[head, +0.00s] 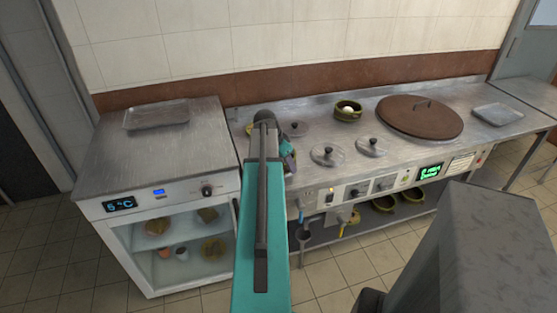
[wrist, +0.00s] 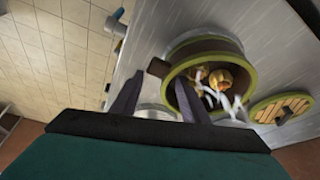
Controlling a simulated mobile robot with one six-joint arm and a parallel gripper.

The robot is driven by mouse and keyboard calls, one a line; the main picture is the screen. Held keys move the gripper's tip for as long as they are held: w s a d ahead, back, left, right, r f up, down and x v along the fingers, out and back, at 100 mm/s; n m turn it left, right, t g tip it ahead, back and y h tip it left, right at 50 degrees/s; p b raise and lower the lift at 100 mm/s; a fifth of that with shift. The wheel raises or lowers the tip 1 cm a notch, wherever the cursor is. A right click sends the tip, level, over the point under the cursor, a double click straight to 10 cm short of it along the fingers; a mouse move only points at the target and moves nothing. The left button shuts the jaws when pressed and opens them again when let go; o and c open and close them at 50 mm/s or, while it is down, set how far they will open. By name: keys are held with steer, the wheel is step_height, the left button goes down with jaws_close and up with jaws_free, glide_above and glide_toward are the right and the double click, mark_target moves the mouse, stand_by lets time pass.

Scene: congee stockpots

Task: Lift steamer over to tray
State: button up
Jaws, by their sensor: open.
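In the wrist view, a round green-rimmed steamer (wrist: 205,44) holds yellowish food, with white wisps or strips over it. A dark block-like handle (wrist: 158,67) sticks out from its left side. My gripper (wrist: 161,80) is open, its fingers close to the steamer's near left side; the right fingertip overlaps the steamer's edge. I cannot tell whether they touch. In the head view, my arm hides most of the gripper (head: 288,156). A green-rimmed steamer (head: 347,114) with something pale inside stands at the back. An empty metal tray (head: 156,115) lies on the left cabinet; another tray (head: 497,114) lies far right.
Two metal lids (head: 328,155) (head: 371,147) and a large brown lid (head: 420,116) cover the counter's middle and right. A slatted round piece with a green rim (wrist: 280,108) lies right of the steamer in the wrist view. The left cabinet top (head: 150,160) is clear before its tray.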

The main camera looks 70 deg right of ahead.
steer(key=shift+d+f, duration=0.1)
steer(key=shift+f, duration=0.2)
stand_by(0.4)
steer(key=c, duration=1)
